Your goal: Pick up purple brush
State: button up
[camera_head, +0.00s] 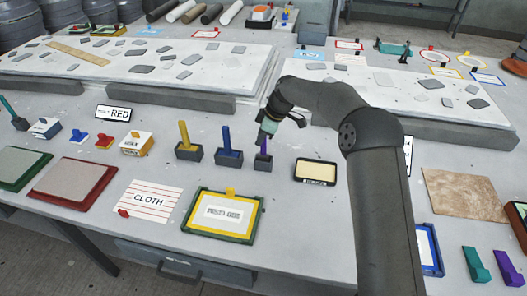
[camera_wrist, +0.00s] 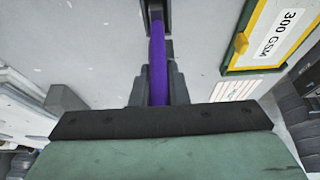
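The purple brush (camera_head: 264,147) stands upright in a small dark holder (camera_head: 262,164), at the right end of a row of similar holders. My gripper (camera_head: 268,126) is directly above it, pointing down, with the brush's upper part at its fingers. In the wrist view the purple handle (camera_wrist: 157,62) runs between the dark fingers (camera_wrist: 157,92) towards the holder (camera_wrist: 156,14). The fingers lie close on both sides of the handle. I cannot tell whether they press on it. The brush's upper end is hidden by my gripper.
A blue brush (camera_head: 226,138) and a yellow brush (camera_head: 184,134) stand in holders to the left. A black-framed tray (camera_head: 315,172) is close on the right. A green-and-yellow framed board (camera_head: 222,212) lies in front. Large pale moulds (camera_head: 130,62) lie behind.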

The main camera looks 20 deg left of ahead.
grip_shut()
notch_tip(320, 180, up, 10)
jog(key=shift+r+b, duration=0.1)
jog(key=shift+b, duration=0.85)
dwell(1.4)
